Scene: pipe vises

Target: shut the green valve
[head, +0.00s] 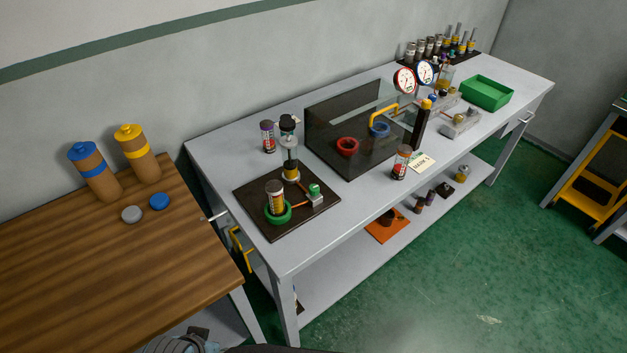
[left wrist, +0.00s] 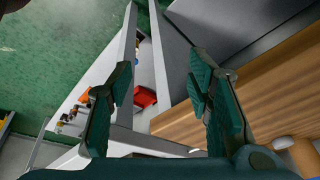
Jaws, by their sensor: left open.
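On a dark board (head: 248,216) on the grey bench, a small green knob (head: 314,188) sits on a grey block with a copper-coloured pipe running to it. A green ring (head: 280,219) on the same board surrounds the base of a yellow-and-dark cylinder (head: 275,193). Which green part is the valve, and whether it is shut, I cannot tell. My left gripper (left wrist: 161,65) is open and empty in the left wrist view, its green-padded fingers wide apart. It is away from the board, which does not show clearly there. My right gripper is not in view.
A wooden table (head: 100,260) with two capped canisters stands at left. Behind the board are bottles; a dark transparent panel (head: 345,115) stands right of it with red (head: 347,147) and blue rings. A green tray (head: 487,93) is at the far end. The green floor in front is clear.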

